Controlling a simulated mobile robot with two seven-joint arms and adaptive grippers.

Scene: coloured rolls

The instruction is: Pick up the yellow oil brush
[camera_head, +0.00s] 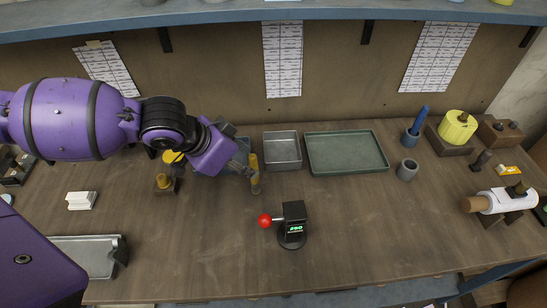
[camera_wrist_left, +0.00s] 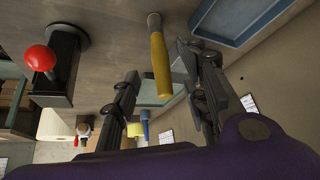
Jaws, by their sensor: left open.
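The yellow oil brush (camera_head: 255,168) stands about upright near the back of the table, left of the metal tray, in the head view. Its long yellow handle (camera_wrist_left: 160,62) lies between my finger pads in the left wrist view. My left gripper (camera_head: 244,166) is open beside the brush, with one dark finger on each side of the handle (camera_wrist_left: 157,70). I cannot tell whether either finger touches it. My right gripper is not in view.
A blue tray (camera_wrist_left: 222,35) lies beside the brush. A small metal tray (camera_head: 282,163) and a green tray (camera_head: 375,167) are to its right. A black box with a red ball knob (camera_head: 264,220) stands in front. The front middle table is clear.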

